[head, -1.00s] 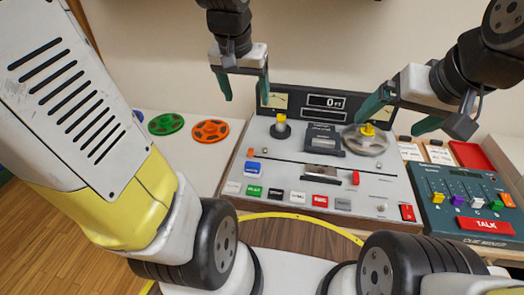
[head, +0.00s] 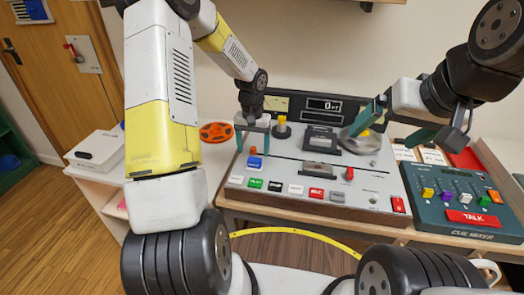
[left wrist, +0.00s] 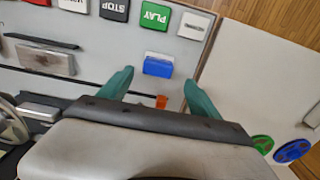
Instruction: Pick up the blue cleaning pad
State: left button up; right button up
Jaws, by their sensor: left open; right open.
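The blue cleaning pad (head: 254,163) looks like a small blue block with a pale lower part, at the left end of the grey tape machine's top. It also shows in the left wrist view (left wrist: 158,67), between and just beyond the fingertips. My left gripper (head: 253,145) is open and points down just behind the pad, with nothing between its fingers. In the left wrist view its teal fingers (left wrist: 159,80) are spread wider than the pad. My right gripper (head: 381,138) is open over the machine's right reel, and nothing shows held in it.
The tape machine (head: 285,200) has a row of labelled buttons in front of the pad. A small orange piece (head: 253,150) lies close behind the pad. The cue mixer (head: 455,190) stands at right. An orange reel (head: 215,132) lies on the white surface at left.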

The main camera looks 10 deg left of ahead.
aim_at(254, 159)
pick_arm(q)
jog(key=f, duration=0.5)
jog(key=shift+s+d+f, duration=0.25)
jog(key=c, duration=1.4)
